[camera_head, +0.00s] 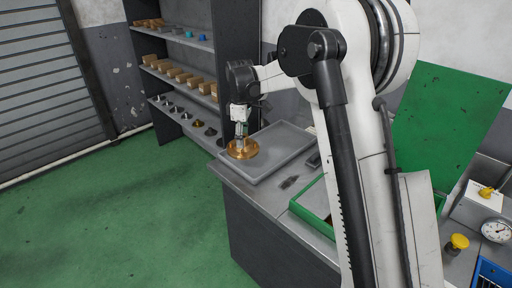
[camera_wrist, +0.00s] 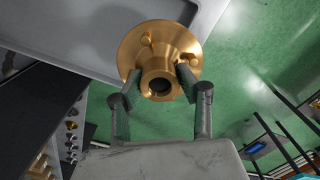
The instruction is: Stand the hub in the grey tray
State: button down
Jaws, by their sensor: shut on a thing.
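The hub is a brass-coloured flanged disc with a short hollow neck and small studs (camera_wrist: 180,37). In the head view the hub (camera_head: 243,150) is at the near left corner of the grey tray (camera_head: 277,160), flange low and roughly level. My gripper (camera_head: 240,134) is above it, fingers pointing down. In the wrist view my gripper (camera_wrist: 160,84) has its two fingers on either side of the hub's neck and is shut on it. The flange overlaps the tray's edge in the picture. I cannot tell whether its underside touches the tray.
The tray lies on a grey bench (camera_head: 262,199). A small dark tool (camera_head: 289,182) lies beside the tray, and a green open case (camera_head: 314,207) stands to its right. A shelf unit (camera_head: 183,75) with several parts stands behind. Most of the tray is bare.

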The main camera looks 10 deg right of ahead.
jog(key=w+d+f, duration=0.2)
jog(key=d, duration=0.1)
jog(key=w+d+f, duration=0.2)
jog(key=w, duration=0.1)
jog(key=shift+d+f, duration=0.35)
jog(key=shift+d, duration=0.05)
jog(key=shift+f+p, duration=0.35)
jog(key=shift+f, duration=1.6)
jog(key=shift+f, duration=0.2)
jog(key=c, duration=1.2)
grip_release()
jog(key=shift+r, duration=0.15)
